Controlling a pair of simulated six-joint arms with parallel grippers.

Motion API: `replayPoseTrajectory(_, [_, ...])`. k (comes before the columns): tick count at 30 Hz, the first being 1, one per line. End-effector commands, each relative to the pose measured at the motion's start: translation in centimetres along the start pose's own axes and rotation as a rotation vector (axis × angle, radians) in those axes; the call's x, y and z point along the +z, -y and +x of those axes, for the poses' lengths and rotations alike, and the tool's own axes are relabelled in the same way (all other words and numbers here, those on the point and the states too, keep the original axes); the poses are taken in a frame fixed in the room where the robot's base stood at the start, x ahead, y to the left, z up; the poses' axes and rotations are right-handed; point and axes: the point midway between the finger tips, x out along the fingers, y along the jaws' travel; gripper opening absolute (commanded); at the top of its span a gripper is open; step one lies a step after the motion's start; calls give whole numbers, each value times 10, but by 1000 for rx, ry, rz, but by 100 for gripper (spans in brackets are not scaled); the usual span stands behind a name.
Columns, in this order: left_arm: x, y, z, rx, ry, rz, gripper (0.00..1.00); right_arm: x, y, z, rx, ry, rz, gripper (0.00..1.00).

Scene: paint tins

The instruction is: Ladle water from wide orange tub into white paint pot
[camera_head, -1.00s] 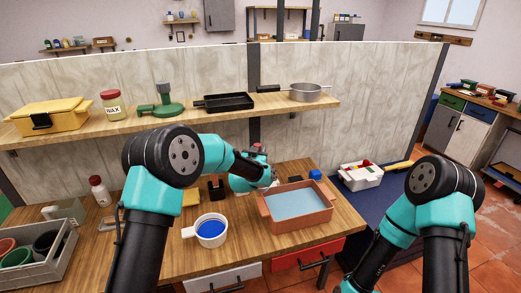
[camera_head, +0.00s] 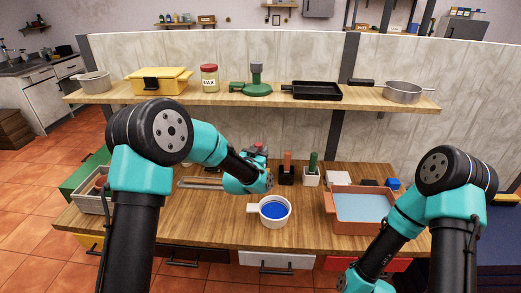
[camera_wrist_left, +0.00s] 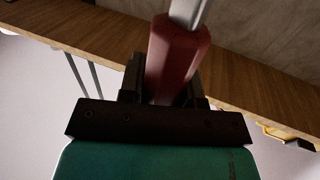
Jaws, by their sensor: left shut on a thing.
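The wide orange tub (camera_head: 328,210) stands on the right part of the wooden bench with pale blue water in it. The white paint pot (camera_head: 264,220) stands to its left, with a side handle and a blue inside. My left gripper (camera_head: 262,152) is behind the pot in the head view, mostly hidden by its wrist. In the left wrist view it is shut on a red handle (camera_wrist_left: 176,55) with a grey metal shaft (camera_wrist_left: 188,12), seemingly the ladle. The ladle's bowl is not seen. My right arm is at the lower right, its gripper out of view.
Behind the pot stand small holders with a brown handle (camera_head: 287,160) and a green handle (camera_head: 313,160). A grey crate (camera_head: 92,206) is at the bench's left end. A shelf (camera_head: 270,98) with a yellow box, jar and pans runs above. Bench front near the pot is clear.

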Motion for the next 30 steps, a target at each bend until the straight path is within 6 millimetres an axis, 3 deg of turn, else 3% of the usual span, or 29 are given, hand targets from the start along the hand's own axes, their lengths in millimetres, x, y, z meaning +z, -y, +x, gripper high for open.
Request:
replayPoseTrajectory(14, [4, -2, 0, 0, -4, 15, 7, 0, 0, 0, 0, 0, 0, 43])
replayPoseTrajectory(30, [40, -17, -3, 0, -27, 131, 7, 0, 0, 0, 0, 0, 0, 43])
